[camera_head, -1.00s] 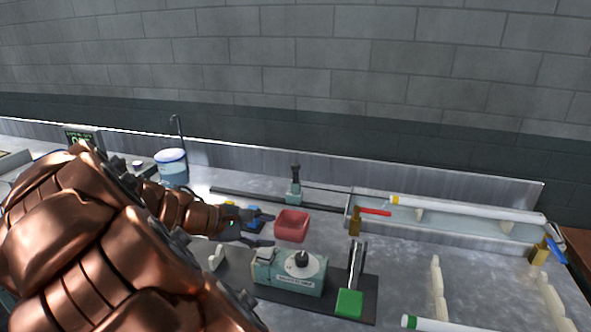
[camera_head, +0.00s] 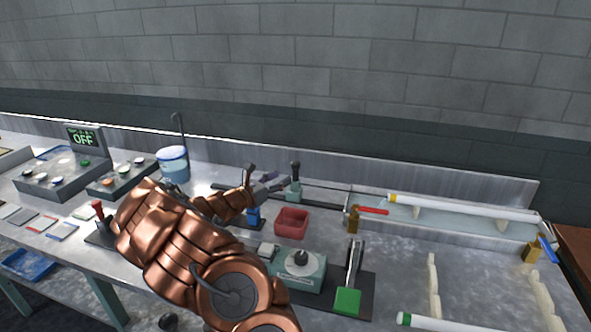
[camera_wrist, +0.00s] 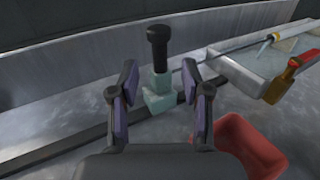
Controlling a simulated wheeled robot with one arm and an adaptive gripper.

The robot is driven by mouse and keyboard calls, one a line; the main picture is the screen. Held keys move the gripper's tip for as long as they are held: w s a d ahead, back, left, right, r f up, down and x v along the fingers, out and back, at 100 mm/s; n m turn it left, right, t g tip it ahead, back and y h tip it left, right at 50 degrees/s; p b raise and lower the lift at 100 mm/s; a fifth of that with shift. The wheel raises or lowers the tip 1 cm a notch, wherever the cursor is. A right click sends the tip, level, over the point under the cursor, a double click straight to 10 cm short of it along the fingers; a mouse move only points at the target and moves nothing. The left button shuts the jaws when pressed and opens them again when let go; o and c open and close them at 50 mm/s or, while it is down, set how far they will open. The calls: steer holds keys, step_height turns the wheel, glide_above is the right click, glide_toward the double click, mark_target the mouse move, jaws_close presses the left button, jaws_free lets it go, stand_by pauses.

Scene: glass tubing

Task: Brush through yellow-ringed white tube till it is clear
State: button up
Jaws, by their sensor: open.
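The yellow-ringed white tube (camera_head: 460,208) lies across supports in a clear-sided trough at the right back; its yellow ring (camera_head: 392,198) is at the left end. A pale green carriage (camera_head: 293,191) with an upright black handle (camera_head: 295,168) sits on a dark rail left of the trough. A thin rod (camera_head: 325,188) runs from the carriage toward the tube's ringed end; the brush head is not discernible. My gripper (camera_wrist: 158,82) is open and empty, the carriage and handle ahead between its fingers, apparently untouched.
A red bin (camera_head: 292,223) stands right of and below my gripper. Brass valves with a red lever (camera_head: 374,211) and a blue lever (camera_head: 546,250) flank the trough. A green-ringed tube (camera_head: 450,325) lies at the front. A green-white device (camera_head: 298,270) stands near my arm.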

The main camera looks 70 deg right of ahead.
mark_target(295, 170)
steer(key=p+x, duration=0.1)
steer(key=x, duration=0.5)
steer(key=shift+p, duration=0.4)
steer(key=shift+x, duration=0.9)
steer(key=c, duration=0.8)
jaws_close()
